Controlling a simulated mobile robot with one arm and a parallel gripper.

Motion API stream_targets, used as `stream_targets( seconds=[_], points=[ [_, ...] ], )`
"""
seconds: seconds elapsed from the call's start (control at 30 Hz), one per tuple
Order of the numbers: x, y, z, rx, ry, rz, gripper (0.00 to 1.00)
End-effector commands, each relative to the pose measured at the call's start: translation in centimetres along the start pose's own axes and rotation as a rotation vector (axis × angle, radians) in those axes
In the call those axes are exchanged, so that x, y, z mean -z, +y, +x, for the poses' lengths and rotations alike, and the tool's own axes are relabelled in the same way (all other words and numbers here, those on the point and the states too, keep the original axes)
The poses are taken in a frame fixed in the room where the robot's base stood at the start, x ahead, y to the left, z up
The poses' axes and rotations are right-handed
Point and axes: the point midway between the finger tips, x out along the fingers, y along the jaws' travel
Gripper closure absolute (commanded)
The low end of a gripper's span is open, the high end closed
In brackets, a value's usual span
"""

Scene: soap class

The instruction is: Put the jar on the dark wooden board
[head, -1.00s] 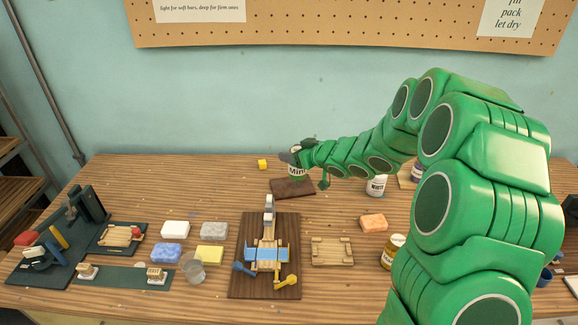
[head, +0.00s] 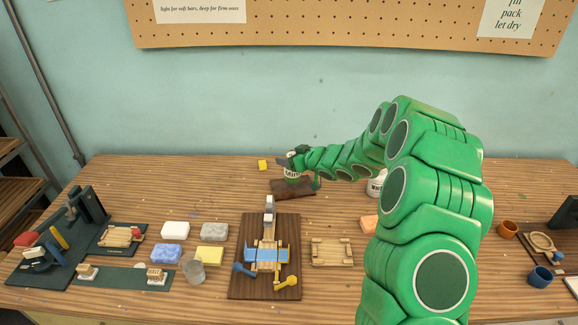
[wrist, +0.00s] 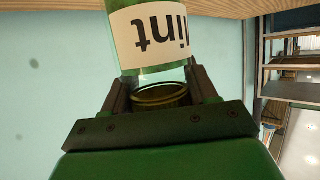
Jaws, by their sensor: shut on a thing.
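The jar (head: 291,173) is green glass with a pale label. It also shows in the wrist view (wrist: 160,40), upside down, with "int" readable on its label. My gripper (head: 293,159) is shut on the jar's lid end; in the wrist view its two dark fingers (wrist: 160,92) stand on either side of the lid. The dark wooden board (head: 294,188) lies flat at the back of the table. The jar is upright over the board's rear part in the head view. Its base is partly hidden, and I cannot tell whether it touches the board.
A white-labelled jar (head: 376,188) stands right of the board, partly behind my arm.

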Motion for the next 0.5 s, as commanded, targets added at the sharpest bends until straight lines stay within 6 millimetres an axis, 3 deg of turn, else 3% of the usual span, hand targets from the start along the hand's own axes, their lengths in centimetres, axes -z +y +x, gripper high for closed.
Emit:
stream_targets(
  seconds=[0.5],
  points=[
    [-3.2, 0.3, 1.8, 0.0, -0.001, 0.002, 0.91]
  ],
)
